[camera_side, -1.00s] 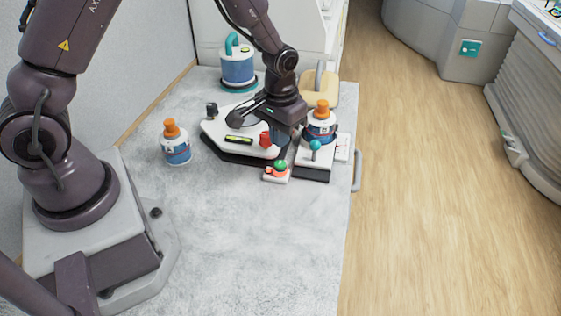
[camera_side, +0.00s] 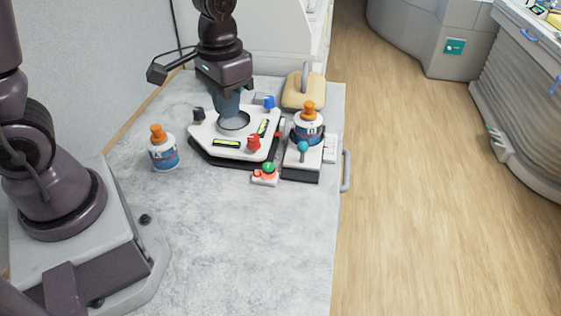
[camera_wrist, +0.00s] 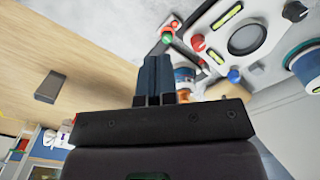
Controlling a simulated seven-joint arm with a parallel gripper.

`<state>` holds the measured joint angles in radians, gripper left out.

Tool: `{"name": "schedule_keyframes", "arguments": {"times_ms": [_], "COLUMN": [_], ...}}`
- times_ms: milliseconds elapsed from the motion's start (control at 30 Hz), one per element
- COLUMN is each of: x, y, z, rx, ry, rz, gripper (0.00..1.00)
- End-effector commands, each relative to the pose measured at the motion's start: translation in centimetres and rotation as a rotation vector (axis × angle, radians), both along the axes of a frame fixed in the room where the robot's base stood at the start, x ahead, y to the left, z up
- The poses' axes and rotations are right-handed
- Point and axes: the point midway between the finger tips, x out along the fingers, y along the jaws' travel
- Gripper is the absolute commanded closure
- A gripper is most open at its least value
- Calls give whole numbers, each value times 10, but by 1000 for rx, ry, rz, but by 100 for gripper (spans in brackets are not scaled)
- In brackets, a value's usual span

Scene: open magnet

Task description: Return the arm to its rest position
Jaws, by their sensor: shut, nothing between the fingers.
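My gripper (camera_side: 229,112) points down above the back left part of a white levelling plate in the side view. Its dark blue fingers are together with nothing between them. They also show shut in the wrist view (camera_wrist: 154,72). The white plate (camera_side: 202,137) has a dark base, a round grey disc, a red knob (camera_side: 254,142), a blue knob (camera_side: 268,103), a black knob (camera_side: 198,115) and yellow-green level vials. The fingers overlap the plate in the picture, and I cannot tell the exact gap.
An orange-capped bottle (camera_side: 163,154) stands left on the grey table. Another orange-capped bottle (camera_side: 308,128) stands on a white-and-black block at right. A small box with a green button (camera_side: 267,168) sits in front. A tan handled block (camera_side: 303,94) is behind. The table's front is clear.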

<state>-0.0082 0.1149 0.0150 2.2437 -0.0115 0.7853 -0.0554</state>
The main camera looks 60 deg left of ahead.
Motion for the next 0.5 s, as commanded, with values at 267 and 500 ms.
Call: {"name": "schedule_keyframes", "arguments": {"times_ms": [267, 500], "x": [-59, -91], "y": [-4, -5], "z": [77, 114], "rx": [11, 24], "ry": [-212, -409], "rz": [-69, -84], "gripper": [100, 100]}}
